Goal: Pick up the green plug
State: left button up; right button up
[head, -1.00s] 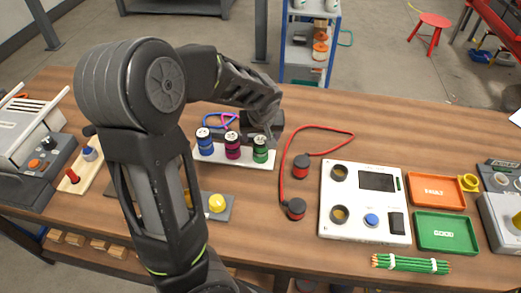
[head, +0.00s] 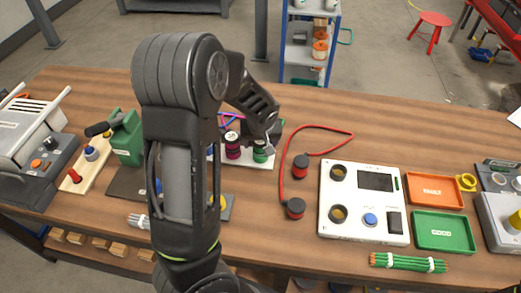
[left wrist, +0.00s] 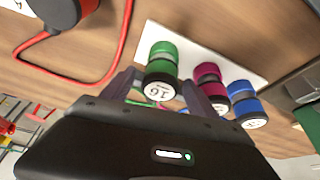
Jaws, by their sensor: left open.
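The green plug (head: 260,155) stands upright on a white plate (head: 255,165) at the right end of a row of plugs. In the left wrist view the green plug (left wrist: 161,70) shows a white top marked 16. My left gripper (head: 266,139) is above and just behind it in the head view. In the left wrist view its open fingers (left wrist: 160,93) lie on either side of the green plug's top, with nothing clamped. The magenta plug (left wrist: 208,75) is close beside the right finger. My right gripper is not in view.
A blue plug (left wrist: 242,98) stands past the magenta one, mostly hidden by my arm in the head view. A red cable (head: 318,128) with dark-ended connectors lies right of the plate. A white test box (head: 350,228) and orange and green trays (head: 445,246) are further right.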

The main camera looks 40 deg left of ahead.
pick_arm(q)
grip_shut()
dwell(0.7)
